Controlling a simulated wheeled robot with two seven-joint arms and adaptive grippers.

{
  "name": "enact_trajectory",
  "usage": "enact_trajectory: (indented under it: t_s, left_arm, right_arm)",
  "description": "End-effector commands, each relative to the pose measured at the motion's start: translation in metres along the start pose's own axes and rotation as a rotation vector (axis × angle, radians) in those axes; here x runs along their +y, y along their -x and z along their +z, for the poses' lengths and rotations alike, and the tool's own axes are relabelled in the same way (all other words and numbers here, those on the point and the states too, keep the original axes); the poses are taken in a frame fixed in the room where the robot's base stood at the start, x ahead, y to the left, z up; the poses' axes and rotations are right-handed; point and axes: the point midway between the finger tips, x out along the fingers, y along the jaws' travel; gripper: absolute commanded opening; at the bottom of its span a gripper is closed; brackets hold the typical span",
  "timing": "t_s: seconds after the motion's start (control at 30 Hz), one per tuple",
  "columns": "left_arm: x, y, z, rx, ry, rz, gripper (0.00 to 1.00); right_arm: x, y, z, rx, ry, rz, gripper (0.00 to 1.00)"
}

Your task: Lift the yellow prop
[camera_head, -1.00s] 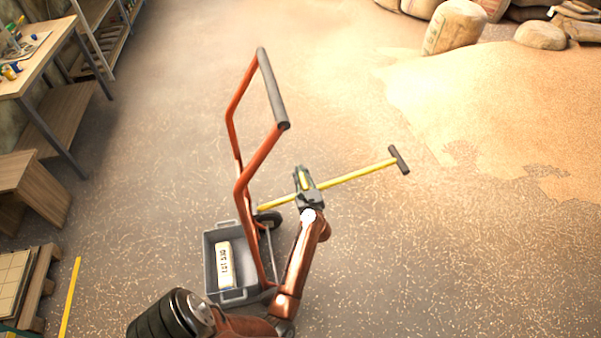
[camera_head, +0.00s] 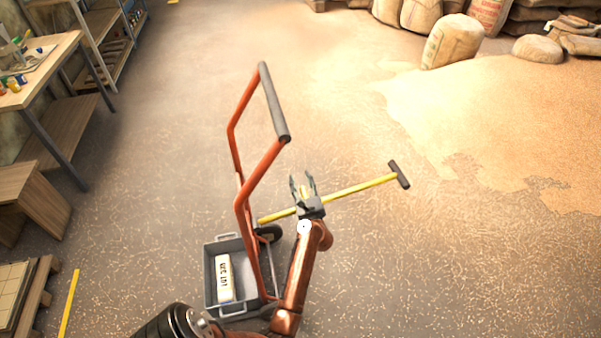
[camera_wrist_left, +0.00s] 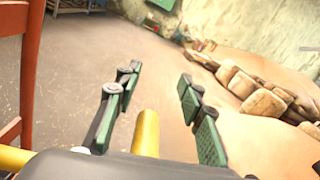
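The yellow prop (camera_head: 357,188) is a long thin bar with a dark crosspiece (camera_head: 399,174) at its right end. It slants across the head view beside the orange cart frame, and its middle is hidden by my gripper. My left gripper (camera_head: 303,182) is at the bar, fingers spread apart. A short yellow stub shows between the fingers. In the left wrist view, the stub (camera_wrist_left: 147,133) stands between the open green-padded fingers (camera_wrist_left: 163,95), with gaps to the pads. Another yellow length (camera_wrist_left: 12,158) shows at lower left. My right gripper is not in view.
The orange cart frame (camera_head: 262,165) with a dark handle stands close left of my gripper. Its grey tray (camera_head: 208,265) holds a white labelled block (camera_head: 224,277). A workbench (camera_head: 62,48) is at left, sacks (camera_head: 453,42) and a sand heap (camera_head: 480,110) at right. Open floor lies between.

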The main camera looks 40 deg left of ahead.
Motion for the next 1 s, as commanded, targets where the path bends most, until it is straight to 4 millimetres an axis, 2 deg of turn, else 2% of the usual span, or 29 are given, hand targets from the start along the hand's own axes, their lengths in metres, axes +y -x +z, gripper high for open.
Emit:
enact_trajectory:
  t_s: [0.03,0.2,0.4,1.0]
  left_arm:
    - [-0.002,0.000,0.012,-0.003,0.004,0.000,0.36]
    - [-0.009,0.000,0.043,-0.003,0.004,0.001,0.36]
    - [-0.013,0.000,0.063,-0.001,0.001,0.000,0.36]
    - [-0.014,0.000,0.067,0.000,-0.001,0.000,0.36]
  right_arm:
    - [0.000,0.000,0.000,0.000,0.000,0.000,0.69]
    - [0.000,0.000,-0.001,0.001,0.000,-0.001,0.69]
    - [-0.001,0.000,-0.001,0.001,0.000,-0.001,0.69]
    - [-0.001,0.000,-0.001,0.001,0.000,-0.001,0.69]
